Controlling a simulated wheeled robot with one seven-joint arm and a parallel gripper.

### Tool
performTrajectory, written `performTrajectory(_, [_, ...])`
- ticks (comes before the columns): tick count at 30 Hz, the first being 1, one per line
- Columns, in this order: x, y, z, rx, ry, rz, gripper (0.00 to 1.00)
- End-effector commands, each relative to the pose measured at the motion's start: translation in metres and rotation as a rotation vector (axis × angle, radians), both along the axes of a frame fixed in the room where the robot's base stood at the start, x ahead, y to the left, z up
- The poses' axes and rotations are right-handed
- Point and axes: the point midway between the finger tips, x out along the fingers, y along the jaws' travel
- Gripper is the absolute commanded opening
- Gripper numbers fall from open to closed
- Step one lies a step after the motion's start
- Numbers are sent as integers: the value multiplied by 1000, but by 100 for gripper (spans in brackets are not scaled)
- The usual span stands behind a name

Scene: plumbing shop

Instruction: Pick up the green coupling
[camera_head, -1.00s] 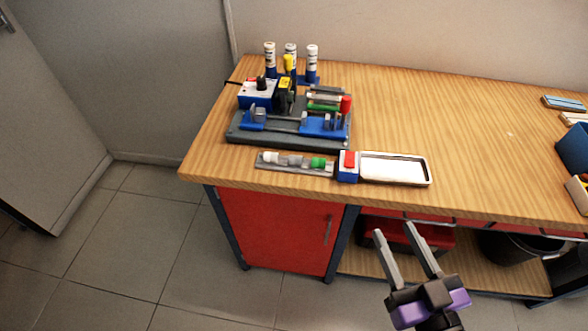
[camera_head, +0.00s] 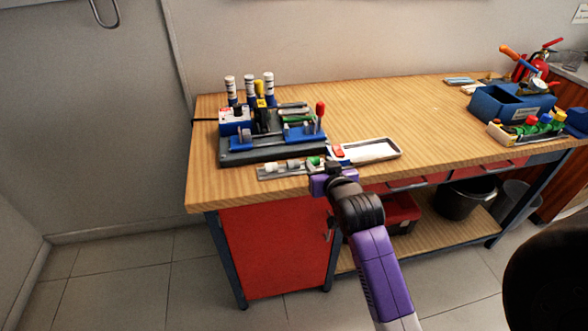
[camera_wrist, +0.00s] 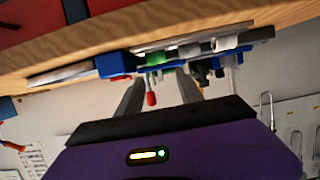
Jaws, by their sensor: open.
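The green coupling (camera_head: 314,161) lies at the right end of a small grey rack (camera_head: 268,173) near the bench's front edge, beside grey and white couplings. My gripper (camera_head: 324,170) is right at this edge, in front of the coupling and partly covering it. In the wrist view, which is upside down, the green coupling (camera_wrist: 157,58) shows beyond the two parted fingers of my gripper (camera_wrist: 160,88), roughly between them. The fingers are open and empty. Whether they touch the coupling cannot be told.
A blue block with a red button (camera_head: 338,152) and a white tray (camera_head: 375,150) stand just right of the coupling. A dark fixture (camera_head: 240,157) with a red-knobbed lever is behind. Blue bins (camera_head: 490,107) stand far right. The bench's middle right is clear.

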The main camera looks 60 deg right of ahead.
Motion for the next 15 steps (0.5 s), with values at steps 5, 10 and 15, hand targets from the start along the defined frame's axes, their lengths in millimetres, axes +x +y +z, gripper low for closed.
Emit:
performTrajectory(5, [5,-6,-8,21,12,-4,44])
performTrajectory(10, [15,-18,-14,20,12,-3,44])
performTrajectory(15, [26,-33,-22,21,11,-3,44])
